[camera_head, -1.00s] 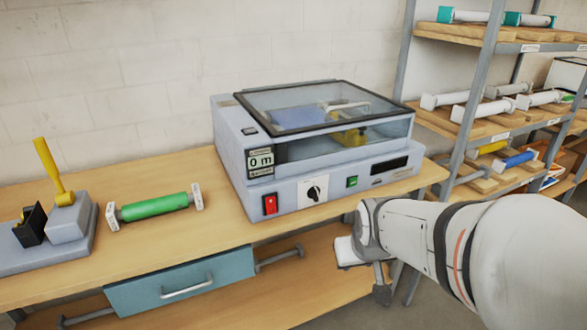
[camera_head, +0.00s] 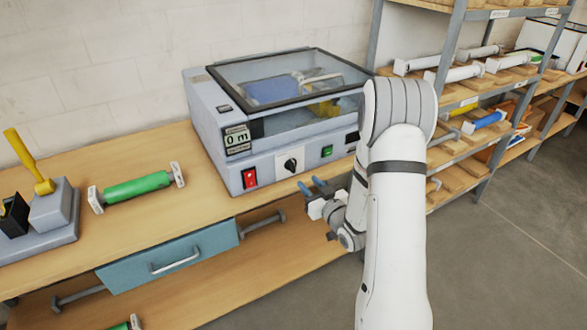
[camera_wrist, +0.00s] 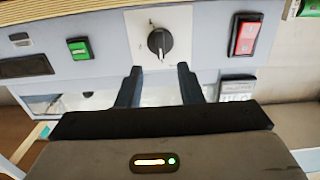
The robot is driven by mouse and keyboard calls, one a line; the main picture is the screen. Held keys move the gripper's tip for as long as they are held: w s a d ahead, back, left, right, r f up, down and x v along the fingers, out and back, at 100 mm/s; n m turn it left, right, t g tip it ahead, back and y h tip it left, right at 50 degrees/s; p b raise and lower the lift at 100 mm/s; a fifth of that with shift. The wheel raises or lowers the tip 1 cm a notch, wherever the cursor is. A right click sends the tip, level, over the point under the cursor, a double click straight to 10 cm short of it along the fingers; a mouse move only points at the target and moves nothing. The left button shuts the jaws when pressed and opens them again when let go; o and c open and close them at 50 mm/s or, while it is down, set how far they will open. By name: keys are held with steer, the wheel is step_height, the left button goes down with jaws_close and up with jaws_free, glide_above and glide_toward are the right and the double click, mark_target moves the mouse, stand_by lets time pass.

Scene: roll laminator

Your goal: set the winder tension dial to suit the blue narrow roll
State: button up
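The tension dial (camera_head: 290,164) is a black knob on a white plate on the front of the grey laminator (camera_head: 215,150). It also shows in the wrist view (camera_wrist: 159,42), just beyond the fingertips. My gripper (camera_head: 312,187) is in front of the machine, a little below and right of the dial. In the wrist view its two dark fingers (camera_wrist: 158,72) are apart with nothing between them. A blue roll (camera_head: 270,91) shows through the machine's clear lid. Another blue roll (camera_head: 489,120) lies on the shelf at right. The dial's scale is too small to read.
A red switch (camera_head: 249,178) is left of the dial and a green button (camera_head: 327,151) right of it. The display (camera_head: 237,139) reads 0 m. A green roll (camera_head: 137,188) lies on the wooden bench, beside a yellow-handled device (camera_head: 50,205). A teal drawer (camera_head: 168,257) is below.

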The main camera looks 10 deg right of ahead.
mark_target(294, 168)
steer(key=p+x, duration=0.2)
steer(key=x, duration=0.5)
steer(key=shift+w+a, duration=0.2)
steer(key=shift+w, duration=0.15)
